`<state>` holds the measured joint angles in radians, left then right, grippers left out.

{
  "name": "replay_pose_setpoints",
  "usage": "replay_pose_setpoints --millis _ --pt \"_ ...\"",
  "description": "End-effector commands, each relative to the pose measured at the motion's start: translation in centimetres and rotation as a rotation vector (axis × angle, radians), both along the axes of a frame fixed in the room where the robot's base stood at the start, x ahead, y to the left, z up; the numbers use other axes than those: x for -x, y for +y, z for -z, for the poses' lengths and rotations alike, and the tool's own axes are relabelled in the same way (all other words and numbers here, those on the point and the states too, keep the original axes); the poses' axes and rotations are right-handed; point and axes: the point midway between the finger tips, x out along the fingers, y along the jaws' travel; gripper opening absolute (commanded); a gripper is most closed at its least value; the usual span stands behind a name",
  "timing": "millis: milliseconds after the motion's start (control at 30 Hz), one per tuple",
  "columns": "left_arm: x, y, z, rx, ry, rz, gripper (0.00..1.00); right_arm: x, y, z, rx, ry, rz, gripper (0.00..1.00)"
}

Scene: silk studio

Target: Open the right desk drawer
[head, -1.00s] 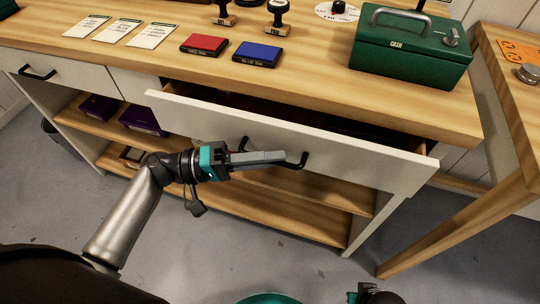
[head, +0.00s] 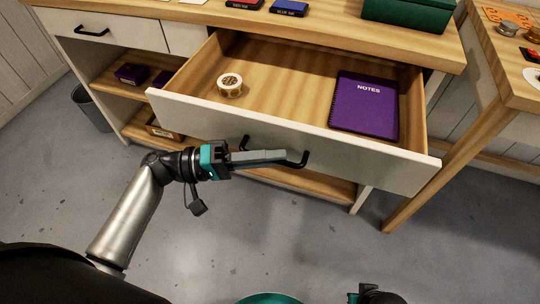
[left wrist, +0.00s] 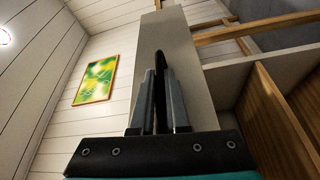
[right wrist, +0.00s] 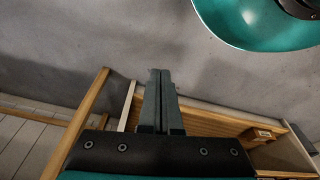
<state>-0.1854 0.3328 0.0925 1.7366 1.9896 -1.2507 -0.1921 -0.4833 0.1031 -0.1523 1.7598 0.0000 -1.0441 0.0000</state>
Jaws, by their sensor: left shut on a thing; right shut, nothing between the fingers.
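The right desk drawer (head: 400,168) has a white front and stands well out from the desk, its wooden inside in view. Its black bar handle (head: 301,161) is on the front. My left gripper (head: 272,156) is shut on the handle, in front of the drawer. In the left wrist view, the dark handle (left wrist: 162,58) shows between the fingers of the left gripper (left wrist: 160,85). My right gripper (right wrist: 159,78) is shut and empty, seen in the right wrist view, low and away from the drawer.
Inside the drawer lie a roll of tape (head: 230,85) and a purple notebook (head: 365,106). The left drawer (head: 90,28) is closed. A side table (head: 497,80) stands at the right. A dark bin (head: 92,108) is at the left. The floor in front is clear.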

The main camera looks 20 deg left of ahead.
Motion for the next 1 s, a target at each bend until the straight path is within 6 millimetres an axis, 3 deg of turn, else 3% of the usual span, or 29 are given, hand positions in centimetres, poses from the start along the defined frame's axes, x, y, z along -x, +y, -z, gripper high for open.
replay_pose_setpoints --millis 333,367,600,1000 --pt "0.0 0.0 0.0 -0.001 -0.001 0.001 0.0 -1.3 -0.1 -0.5 0.0 -0.025 0.001 0.0" --pt "0.0 0.0 0.0 -0.001 -0.001 0.001 0.16 -1.4 -0.1 -0.5 0.0 -0.026 0.0 0.0" --pt "0.0 0.0 0.0 -0.001 -0.001 0.001 0.43 -1.4 -0.1 -0.5 0.0 -0.026 0.0 0.0" --pt "0.0 0.0 0.0 0.0 -0.001 0.0 0.43 -0.8 -0.1 -0.3 0.001 -0.017 0.0 0.0"
